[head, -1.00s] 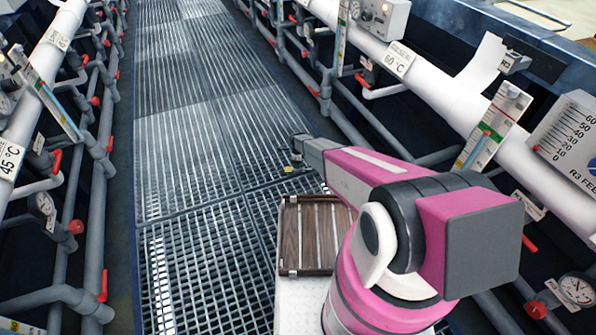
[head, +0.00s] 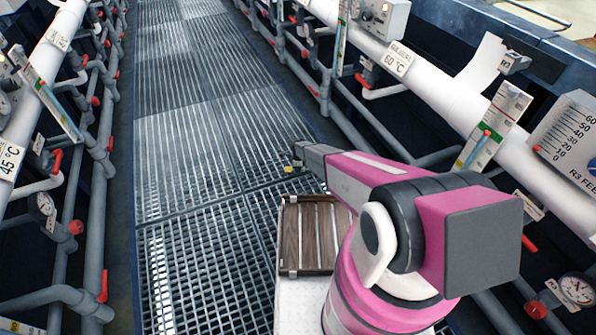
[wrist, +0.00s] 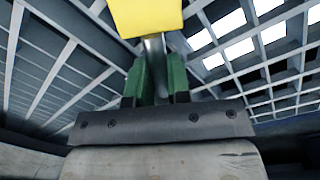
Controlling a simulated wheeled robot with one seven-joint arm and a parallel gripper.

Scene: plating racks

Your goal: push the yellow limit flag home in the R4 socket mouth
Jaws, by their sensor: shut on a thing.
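The yellow limit flag (wrist: 147,16) shows at the top of the wrist view, cut off by the frame edge. Its grey stem (wrist: 153,58) runs down between the green fingers of my gripper (wrist: 154,72), which is shut on it. In the head view a small yellow patch of the flag (head: 288,169) shows at the end of my arm, above the walkway grating. My gripper is too small there to make out in detail. I cannot pick out the R4 socket mouth in either view; the wrist view has only roof beams and skylights behind the flag.
A wooden slatted tray (head: 309,235) sits close by my arm. Pipe racks with red-handled valves line both sides of the grated walkway (head: 190,130). The walkway ahead is clear.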

